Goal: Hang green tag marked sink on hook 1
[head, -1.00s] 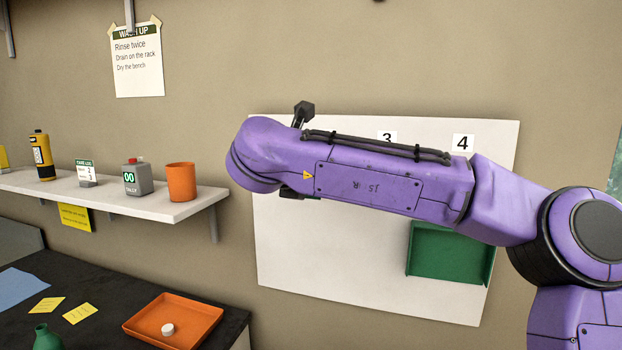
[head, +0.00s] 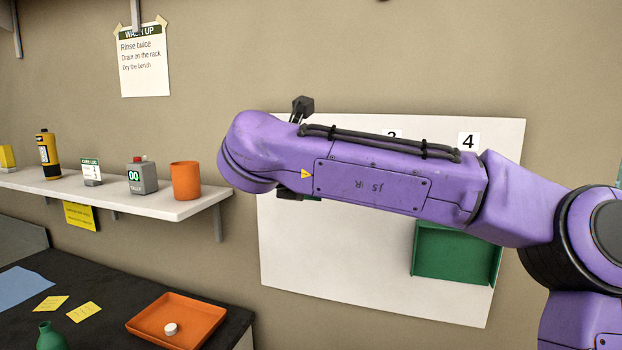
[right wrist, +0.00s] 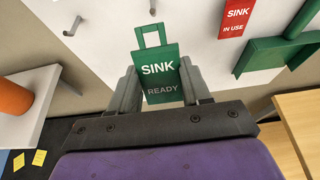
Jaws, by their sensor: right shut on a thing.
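The green tag (right wrist: 160,68), marked SINK READY, is upright in the right wrist view, with an open rectangular loop at its top. My right gripper (right wrist: 161,90) is shut on its lower part. A grey peg (right wrist: 153,6) shows above the loop, apart from it in the picture. Another peg (right wrist: 72,27) is at upper left; no number shows by either. My left gripper is not in view.
A red tag (right wrist: 235,18), marked SINK IN USE, hangs beside a green bin (head: 455,255). Label 4 (head: 468,139) shows; label 3 is mostly covered. A shelf (head: 150,208) with an orange cup (head: 186,181) stands left of the board. An orange tray (head: 185,335) lies below.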

